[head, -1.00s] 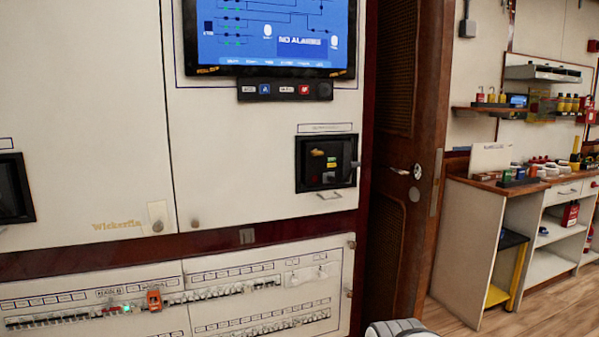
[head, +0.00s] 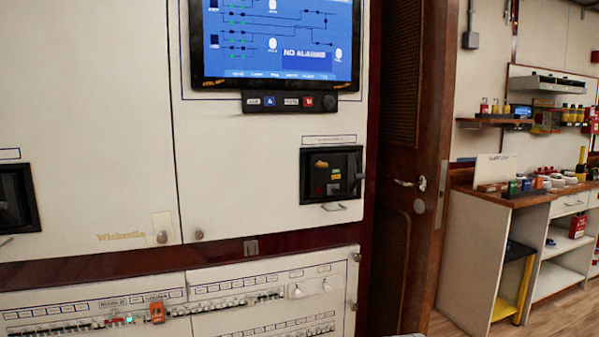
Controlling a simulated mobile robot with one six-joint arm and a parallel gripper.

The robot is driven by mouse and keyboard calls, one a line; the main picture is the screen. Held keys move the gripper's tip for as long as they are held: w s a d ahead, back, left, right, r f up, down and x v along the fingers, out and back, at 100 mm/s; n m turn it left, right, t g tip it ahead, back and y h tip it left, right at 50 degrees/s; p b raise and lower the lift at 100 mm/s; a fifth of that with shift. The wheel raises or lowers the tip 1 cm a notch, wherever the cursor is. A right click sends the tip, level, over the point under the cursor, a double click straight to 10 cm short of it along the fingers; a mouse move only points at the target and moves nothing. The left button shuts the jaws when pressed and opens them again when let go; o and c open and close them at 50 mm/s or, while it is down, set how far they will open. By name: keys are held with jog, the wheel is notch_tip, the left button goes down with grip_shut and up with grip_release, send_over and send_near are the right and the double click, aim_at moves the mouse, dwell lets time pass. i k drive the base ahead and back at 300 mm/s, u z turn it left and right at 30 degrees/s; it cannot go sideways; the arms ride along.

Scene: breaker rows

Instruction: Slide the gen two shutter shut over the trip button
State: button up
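A black recessed breaker window (head: 331,174) is set in the cream cabinet front at right, with a small yellow part, small coloured blocks and a grey square inside. A metal handle (head: 334,207) sits below it. A second black window (head: 15,198) is cut off at the left edge. The labels are too small to read, so I cannot tell which is gen two. I cannot make out the shutter or the trip button. My gripper is not in view.
A screen reading "NO ALARMS" (head: 277,38) is above, with a button strip (head: 290,102) under it. Rows of small breakers run along the lower panel, with an orange device (head: 157,312). A wooden door (head: 400,170) stands at right, beyond it a workbench (head: 500,200).

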aim_at(332, 189)
jog(key=u, duration=0.05)
jog(key=k, duration=1)
jog(key=z, duration=0.8)
jog(key=i, duration=1.7)
jog(key=u, duration=1.2)
